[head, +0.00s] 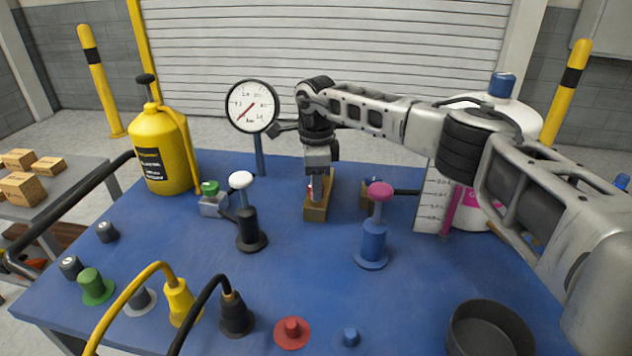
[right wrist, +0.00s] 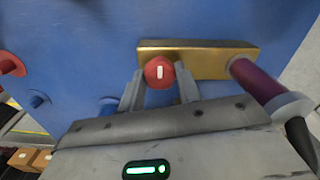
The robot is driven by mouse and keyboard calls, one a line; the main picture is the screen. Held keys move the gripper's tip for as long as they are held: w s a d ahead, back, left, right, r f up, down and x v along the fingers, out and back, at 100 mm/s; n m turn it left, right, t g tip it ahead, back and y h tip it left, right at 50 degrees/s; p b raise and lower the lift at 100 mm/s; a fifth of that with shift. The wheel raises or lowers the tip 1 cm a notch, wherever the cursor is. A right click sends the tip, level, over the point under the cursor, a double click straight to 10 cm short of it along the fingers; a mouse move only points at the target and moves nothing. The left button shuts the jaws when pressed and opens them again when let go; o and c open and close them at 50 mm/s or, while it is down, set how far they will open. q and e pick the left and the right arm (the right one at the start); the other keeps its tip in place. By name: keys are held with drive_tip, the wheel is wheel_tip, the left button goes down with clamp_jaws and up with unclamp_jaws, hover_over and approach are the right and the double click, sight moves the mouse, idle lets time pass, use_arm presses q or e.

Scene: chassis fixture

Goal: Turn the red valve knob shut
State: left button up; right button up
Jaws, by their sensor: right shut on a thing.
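The red valve knob (right wrist: 159,72) is a small round knob with a white line on its face, upright in the right wrist view. It sits at a brass block (right wrist: 200,58) on the blue table. In the head view the block (head: 316,213) stands near the middle of the table, and the knob is mostly hidden behind my gripper. My right gripper (head: 316,190) points straight down over the block. In the right wrist view its two fingers (right wrist: 158,88) are on either side of the knob, shut on it. My left gripper is not in view.
A pressure gauge (head: 251,106) stands behind the block. A white-topped lever (head: 248,225) is to the left, and a pink-topped blue post (head: 374,235) to the right. A yellow canister (head: 160,150) stands at back left, and a dark round dish (head: 488,335) at front right.

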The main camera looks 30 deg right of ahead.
drive_tip(key=shift+d+r, duration=0.1)
idle(0.3)
drive_tip(key=o, duration=1)
drive_tip(key=shift+c, duration=0.2)
wheel_tip(320, 180, up, 16)
drive_tip(key=b, duration=0.1)
